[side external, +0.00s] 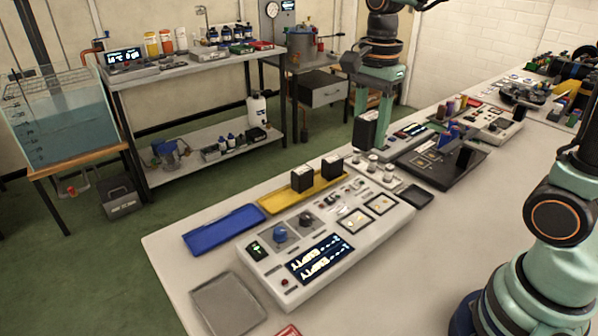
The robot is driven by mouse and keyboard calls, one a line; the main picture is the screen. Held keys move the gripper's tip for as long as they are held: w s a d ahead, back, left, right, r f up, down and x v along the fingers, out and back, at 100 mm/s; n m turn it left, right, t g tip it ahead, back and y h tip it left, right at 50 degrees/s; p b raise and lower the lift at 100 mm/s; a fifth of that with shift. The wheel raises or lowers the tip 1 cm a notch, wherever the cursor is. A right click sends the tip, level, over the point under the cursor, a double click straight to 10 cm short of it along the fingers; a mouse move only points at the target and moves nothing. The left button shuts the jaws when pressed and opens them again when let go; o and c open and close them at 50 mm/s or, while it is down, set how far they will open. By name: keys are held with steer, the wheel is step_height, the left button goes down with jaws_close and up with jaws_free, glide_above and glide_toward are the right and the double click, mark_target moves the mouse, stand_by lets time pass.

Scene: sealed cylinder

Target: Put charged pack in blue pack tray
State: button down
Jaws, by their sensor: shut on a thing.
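My gripper (371,112) hangs at the upper middle with its teal fingers pointing down. It is shut on a black pack (365,131), held above the far side of the bench. The blue pack tray (225,229) lies empty at the bench's left edge, to the left of and nearer the camera than my gripper. Any charge mark on the held pack cannot be made out.
A yellow tray (272,204) with two upright black packs (302,179) adjoins the blue tray. A grey tray (228,305) lies in front. A black board (430,168) with a black block (465,156) stands to the right. The bench between console and arm base is clear.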

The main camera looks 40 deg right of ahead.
mark_target(372, 149)
steer(key=n, duration=0.2)
steer(key=f+n, duration=0.1)
steer(key=n, duration=0.1)
steer(key=shift+s+f, duration=0.15)
steer(key=shift+s, duration=0.05)
steer(key=n, duration=0.2)
steer(key=f+n, duration=0.2)
steer(key=n, duration=0.1)
steer(key=shift+s+a+n, duration=0.15)
steer(key=shift+s+n, duration=0.1)
steer(key=shift+n, duration=0.05)
steer(key=n, duration=0.2)
steer(key=f+n, duration=0.1)
steer(key=n, duration=0.1)
steer(key=f+n, duration=0.1)
steer(key=n, duration=0.2)
steer(key=shift+s+a+f, duration=0.1)
steer(key=shift+s+f, duration=0.05)
steer(key=shift+s, duration=0.2)
steer(key=d+r+m, duration=0.1)
steer(key=d+m, duration=0.7)
steer(key=d, duration=0.9)
steer(key=s+d+r+m, duration=0.1)
steer(key=s+d+m, duration=0.85)
steer(key=d, duration=0.55)
steer(key=shift+n, duration=0.25)
step_height(372, 149, down, 15)
steer(key=shift+s+f, duration=0.1)
steer(key=shift+s, duration=0.05)
steer(key=shift+f, duration=2.3)
